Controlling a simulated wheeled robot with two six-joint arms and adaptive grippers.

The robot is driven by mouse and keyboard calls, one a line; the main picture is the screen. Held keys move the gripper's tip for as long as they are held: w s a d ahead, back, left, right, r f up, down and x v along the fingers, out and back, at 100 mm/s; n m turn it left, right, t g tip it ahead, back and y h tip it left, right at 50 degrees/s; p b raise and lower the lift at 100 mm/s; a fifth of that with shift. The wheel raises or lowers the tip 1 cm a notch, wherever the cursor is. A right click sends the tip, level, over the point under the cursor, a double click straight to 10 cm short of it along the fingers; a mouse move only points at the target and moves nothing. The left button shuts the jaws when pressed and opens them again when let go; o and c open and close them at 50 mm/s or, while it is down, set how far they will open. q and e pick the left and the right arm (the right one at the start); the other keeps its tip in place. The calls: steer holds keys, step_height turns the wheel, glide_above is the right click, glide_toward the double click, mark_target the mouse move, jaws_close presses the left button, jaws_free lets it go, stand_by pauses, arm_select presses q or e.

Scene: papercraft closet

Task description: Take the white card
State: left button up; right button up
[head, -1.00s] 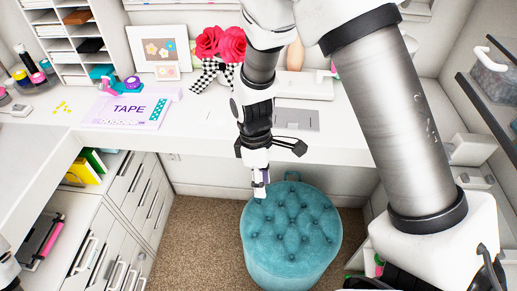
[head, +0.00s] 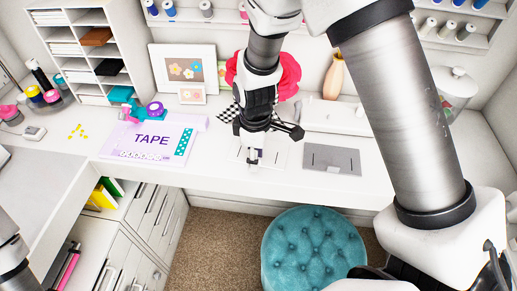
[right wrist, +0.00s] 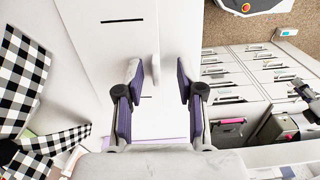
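The white card (head: 272,153) lies flat on the white desk, with thin dark slits in it. It also shows in the right wrist view (right wrist: 128,25), pale against the desk. My right gripper (head: 252,160) points down over the card, and partly hides it in the head view. In the right wrist view its purple-padded fingers (right wrist: 158,90) are spread apart with no card held between them. My left arm shows only at the lower left edge of the head view. A dark part at the right of the wrist view may be my left gripper, but its fingers are unclear.
A grey slitted card (head: 332,158) lies to the right. A purple TAPE box (head: 152,140) lies to the left. A teal stool (head: 313,248) is below the desk's front edge.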

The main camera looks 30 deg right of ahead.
steer(key=shift+w+f, duration=0.45)
steer(key=shift+w, duration=0.1)
steer(key=shift+s+r, duration=0.3)
steer(key=shift+s, duration=0.25)
jaws_close()
steer(key=shift+w+f, duration=0.1)
steer(key=shift+w, duration=0.15)
arm_select(q)
steer(key=shift+w, duration=0.2)
steer(key=shift+r, duration=0.15)
